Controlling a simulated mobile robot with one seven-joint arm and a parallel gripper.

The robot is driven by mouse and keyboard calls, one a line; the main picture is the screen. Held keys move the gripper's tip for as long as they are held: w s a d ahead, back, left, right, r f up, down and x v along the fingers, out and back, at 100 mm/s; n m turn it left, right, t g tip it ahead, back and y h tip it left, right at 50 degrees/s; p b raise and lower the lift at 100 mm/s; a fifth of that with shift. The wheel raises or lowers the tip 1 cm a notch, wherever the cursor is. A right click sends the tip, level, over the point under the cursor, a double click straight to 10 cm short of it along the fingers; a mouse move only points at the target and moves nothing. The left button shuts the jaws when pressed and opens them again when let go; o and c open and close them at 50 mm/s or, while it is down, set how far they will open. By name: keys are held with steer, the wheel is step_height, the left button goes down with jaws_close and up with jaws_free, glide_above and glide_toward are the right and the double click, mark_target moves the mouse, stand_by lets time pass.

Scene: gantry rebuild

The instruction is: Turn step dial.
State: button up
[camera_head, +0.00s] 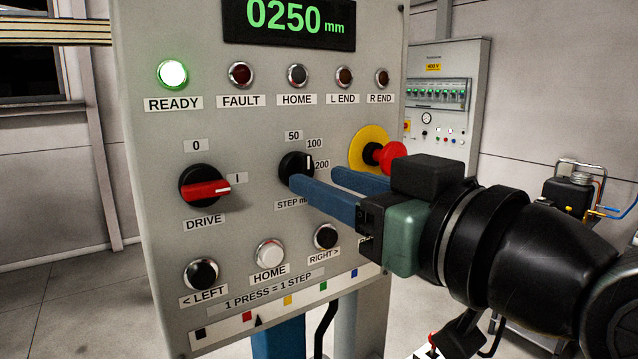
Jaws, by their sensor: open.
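The step dial (293,166) is a black round knob with a white mark on its right side, on the grey control panel (250,130). Labels 50, 100 and 200 sit around its upper right; the mark faces the 100 and 200 side, and I cannot tell exactly which it points at. My gripper (314,178) comes in from the right with two blue fingers apart and nothing between them. The near fingertip overlaps the dial's lower edge in the picture; the far fingertip is to its right. Contact cannot be told. The STEP label below is partly hidden by the near finger.
The red DRIVE switch (207,188) is left of the dial, turned toward I. A red emergency button (392,158) on a yellow plate is close above my gripper. Push buttons line the panel below, including RIGHT (325,236). The display (290,18) reads 0250 mm; the READY lamp (172,74) glows green.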

steer(key=b+v, duration=0.2)
steer(key=v, duration=0.8)
steer(key=shift+s+d, duration=0.2)
steer(key=shift+s, duration=0.05)
steer(key=w+a+r+m+t+h, duration=0.4)
steer(key=w+m+t+h, duration=0.1)
steer(key=t, duration=0.2)
steer(key=s+a+r+m+t+h, duration=0.2)
steer(key=s+a+r+t+h, duration=0.1)
steer(key=s+t+h, duration=0.2)
steer(key=shift+s+a+r, duration=0.35)
jaws_close()
stand_by(1.2)
